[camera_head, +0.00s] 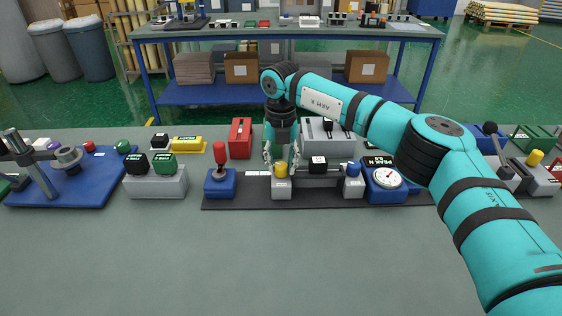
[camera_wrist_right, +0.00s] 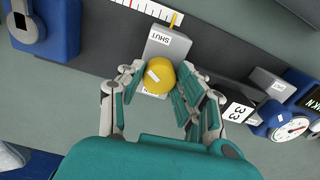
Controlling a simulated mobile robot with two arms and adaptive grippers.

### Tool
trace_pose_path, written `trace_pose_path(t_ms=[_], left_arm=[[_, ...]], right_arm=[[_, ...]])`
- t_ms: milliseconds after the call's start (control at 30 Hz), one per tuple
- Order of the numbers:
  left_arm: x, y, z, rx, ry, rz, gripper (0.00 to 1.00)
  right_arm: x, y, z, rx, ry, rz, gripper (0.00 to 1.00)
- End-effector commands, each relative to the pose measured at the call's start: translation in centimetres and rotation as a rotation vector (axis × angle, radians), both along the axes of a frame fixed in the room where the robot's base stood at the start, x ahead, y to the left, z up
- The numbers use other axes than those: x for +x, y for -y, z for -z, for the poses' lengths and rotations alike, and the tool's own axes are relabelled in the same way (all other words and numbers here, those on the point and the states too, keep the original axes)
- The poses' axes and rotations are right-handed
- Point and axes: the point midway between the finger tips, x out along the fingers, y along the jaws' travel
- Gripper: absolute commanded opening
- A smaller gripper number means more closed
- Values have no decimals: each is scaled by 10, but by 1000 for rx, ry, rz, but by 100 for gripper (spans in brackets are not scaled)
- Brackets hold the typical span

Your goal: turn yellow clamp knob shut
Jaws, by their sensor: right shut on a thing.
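The yellow clamp knob (camera_head: 282,169) sits on a small grey clamp block (camera_head: 281,189) on a dark base strip. My right gripper (camera_head: 282,163) comes down from above, its fingers on either side of the knob. In the right wrist view the knob (camera_wrist_right: 155,77) is between the two fingers (camera_wrist_right: 160,85), and the gripper is shut on it. A white tag lies across the knob's top. My left gripper is not in view.
On the same strip are a blue block with a red handle (camera_head: 220,155), a black block labelled 33 (camera_wrist_right: 237,112), a blue knob (camera_head: 352,168) and a dial gauge (camera_head: 387,178). A red box (camera_head: 240,138) stands behind. The front of the table (camera_head: 230,260) is clear.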

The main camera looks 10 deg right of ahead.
Motion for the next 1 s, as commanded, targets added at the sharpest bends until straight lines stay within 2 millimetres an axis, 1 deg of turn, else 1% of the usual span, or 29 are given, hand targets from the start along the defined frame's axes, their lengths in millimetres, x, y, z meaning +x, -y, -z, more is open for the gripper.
trace_pose_path(t_ms=[367,400,567,867,967,1000], left_arm=[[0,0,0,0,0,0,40],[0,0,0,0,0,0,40],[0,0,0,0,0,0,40],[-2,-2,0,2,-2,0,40],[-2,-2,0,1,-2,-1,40],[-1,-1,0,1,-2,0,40]], right_arm=[[1,1,-2,1,5,10,2],[1,1,-2,1,5,10,35],[1,0,-1,2,3,8,56],[1,0,-2,1,2,6,57],[1,0,-10,2,3,6,57],[1,0,-16,1,4,6,57]])
